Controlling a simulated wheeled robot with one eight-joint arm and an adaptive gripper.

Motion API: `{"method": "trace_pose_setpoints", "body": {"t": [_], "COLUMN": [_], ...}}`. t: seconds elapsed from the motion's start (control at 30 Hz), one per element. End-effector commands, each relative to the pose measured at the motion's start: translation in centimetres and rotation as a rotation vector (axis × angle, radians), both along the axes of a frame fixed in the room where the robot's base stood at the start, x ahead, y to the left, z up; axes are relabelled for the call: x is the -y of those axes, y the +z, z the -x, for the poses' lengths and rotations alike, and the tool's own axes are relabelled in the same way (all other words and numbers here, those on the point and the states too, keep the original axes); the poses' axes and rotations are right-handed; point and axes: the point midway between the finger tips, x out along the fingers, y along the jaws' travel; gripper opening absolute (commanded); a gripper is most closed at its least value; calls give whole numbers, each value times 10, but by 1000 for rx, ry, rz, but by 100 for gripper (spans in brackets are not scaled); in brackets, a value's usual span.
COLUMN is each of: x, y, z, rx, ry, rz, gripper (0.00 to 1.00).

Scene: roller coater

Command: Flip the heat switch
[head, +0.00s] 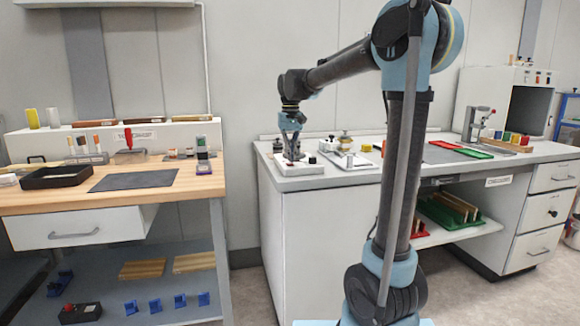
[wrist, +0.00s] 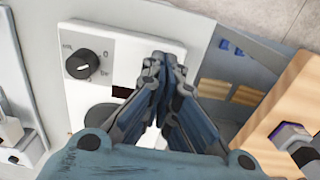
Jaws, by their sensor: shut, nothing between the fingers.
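A white device (head: 296,166) sits at the left end of the grey-topped bench, under my gripper (head: 292,138). In the wrist view its white panel (wrist: 82,32) carries a black round knob (wrist: 80,65) with small markings around it. A small black rectangle (wrist: 121,92) and a dark round disc (wrist: 100,117) are below the knob. I cannot tell which part is the heat switch. My gripper (wrist: 160,60) is shut and empty, its fingertips over the right part of the panel, to the right of the knob. The fingers hide part of the panel; contact cannot be told.
Right of the device stands a metal apparatus on a white plate (head: 358,161). A green tray (head: 473,153) and small bottles lie farther right. A wooden bench (head: 40,202) with a black tray (head: 56,178) stands left, across a gap.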

Motion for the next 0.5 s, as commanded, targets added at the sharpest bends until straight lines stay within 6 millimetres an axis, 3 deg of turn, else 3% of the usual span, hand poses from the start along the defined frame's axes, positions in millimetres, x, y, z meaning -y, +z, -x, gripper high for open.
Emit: {"method": "trace_pose_setpoints", "body": {"t": [0.5], "x": [0], "y": [-6], "z": [0], "rx": [0], "ry": [0], "rz": [0], "gripper": [0]}}
